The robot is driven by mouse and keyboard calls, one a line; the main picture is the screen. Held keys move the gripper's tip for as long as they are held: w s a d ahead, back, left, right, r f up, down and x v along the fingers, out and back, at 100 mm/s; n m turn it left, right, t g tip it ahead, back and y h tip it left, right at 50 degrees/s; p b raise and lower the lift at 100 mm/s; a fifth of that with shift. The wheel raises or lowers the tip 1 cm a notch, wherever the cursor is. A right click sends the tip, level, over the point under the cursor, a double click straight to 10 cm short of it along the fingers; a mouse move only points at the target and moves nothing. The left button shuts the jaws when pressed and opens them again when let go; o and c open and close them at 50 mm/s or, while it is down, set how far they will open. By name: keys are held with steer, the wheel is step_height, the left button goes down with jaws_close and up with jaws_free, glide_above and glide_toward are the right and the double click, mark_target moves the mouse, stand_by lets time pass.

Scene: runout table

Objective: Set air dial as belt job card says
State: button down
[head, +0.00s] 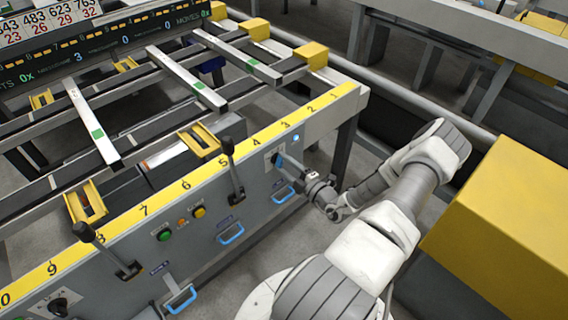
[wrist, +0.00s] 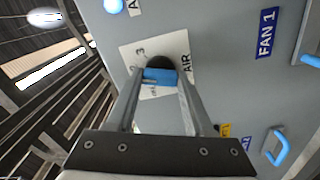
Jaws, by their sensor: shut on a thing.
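The air dial is a blue knob (wrist: 158,75) on a white plate (wrist: 132,55) marked "AIR", with the figures 2 and 3 readable on the plate's left part. My gripper (wrist: 160,84) is shut on the blue knob, one finger on each side. In the head view the air dial (head: 278,160) is on the grey front panel below the yellow number strip, and my gripper (head: 291,169) reaches it from the right. The fingers hide part of the plate, and I cannot tell which figure the dial points at. I cannot make out a belt job card.
The panel also carries a near lever (head: 106,250), a farther lever (head: 233,172), a green button (head: 164,236), a yellow button (head: 199,212) and blue handles (head: 231,234). A "FAN 1" label (wrist: 267,33) is right of the dial. A yellow block (head: 510,220) stands right of my arm.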

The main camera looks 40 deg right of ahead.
stand_by(0.4)
steer(key=shift+c, duration=1.4)
jaws_free()
steer(key=s+d+p, duration=0.1)
steer(key=s, duration=1.6)
steer(key=shift+s+d, duration=0.15)
steer(key=shift+s, duration=0.05)
